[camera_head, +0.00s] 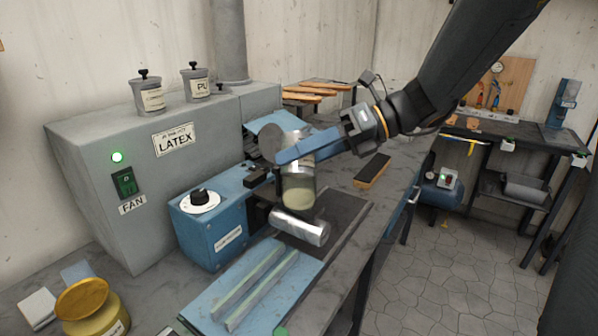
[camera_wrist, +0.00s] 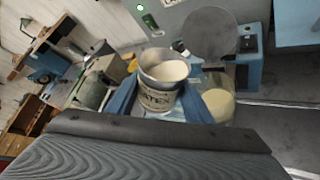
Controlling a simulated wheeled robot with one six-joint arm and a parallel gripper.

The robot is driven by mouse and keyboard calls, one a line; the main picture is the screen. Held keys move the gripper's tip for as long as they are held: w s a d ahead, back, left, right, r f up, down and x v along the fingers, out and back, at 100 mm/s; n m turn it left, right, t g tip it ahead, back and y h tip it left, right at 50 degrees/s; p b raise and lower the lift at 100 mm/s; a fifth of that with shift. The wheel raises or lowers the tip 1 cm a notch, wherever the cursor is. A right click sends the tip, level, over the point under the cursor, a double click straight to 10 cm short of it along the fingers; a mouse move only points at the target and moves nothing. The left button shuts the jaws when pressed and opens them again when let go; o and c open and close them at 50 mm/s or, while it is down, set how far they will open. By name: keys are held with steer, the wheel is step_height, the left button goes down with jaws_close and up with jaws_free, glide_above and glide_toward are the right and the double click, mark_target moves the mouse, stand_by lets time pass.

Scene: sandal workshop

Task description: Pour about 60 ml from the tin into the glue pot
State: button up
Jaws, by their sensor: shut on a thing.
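The tin (camera_wrist: 157,100), metal with a pale LATEX label, is held between the blue fingers of my gripper (camera_wrist: 168,100). Its mouth faces up in the wrist view, with cream liquid inside lying towards the right of the rim. The tin looks tilted, but how far I cannot tell. A clear pot with cream contents, seemingly the glue pot, shows just right of the tin (camera_wrist: 218,104). In the head view this pot (camera_head: 300,196) stands below my gripper (camera_head: 282,156); the fingers hide much of the tin. I see no clear stream of liquid.
A grey disc (camera_head: 276,138) stands close behind my fingers. A blue machine (camera_head: 212,228) with a dial is to the left, and a shiny metal cylinder (camera_head: 301,228) lies in front of the pot. A dark-handled brush or block (camera_head: 373,170) lies on the bench to the right.

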steer(key=shift+w+r+m+g, duration=0.15)
steer(key=shift+r+m+g, duration=0.2)
steer(key=shift+m, duration=0.15)
steer(key=shift+f+m+g+y+b, duration=0.4)
steer(key=shift+m+b, duration=0.2)
steer(key=shift+b, duration=0.35)
steer(key=shift+w+r+p, duration=0.25)
steer(key=shift+w+p, duration=0.25)
steer(key=shift+p, duration=0.5)
steer(key=shift+w+r+m+g+p, duration=0.1)
steer(key=shift+r+m+g+p, duration=0.3)
steer(key=shift+p, duration=1.4)
steer(key=shift+w+f+m+g+p, duration=0.1)
steer(key=shift+f+m+g+p, duration=0.45)
steer(key=shift+p, duration=1)
steer(key=shift+b, duration=0.45)
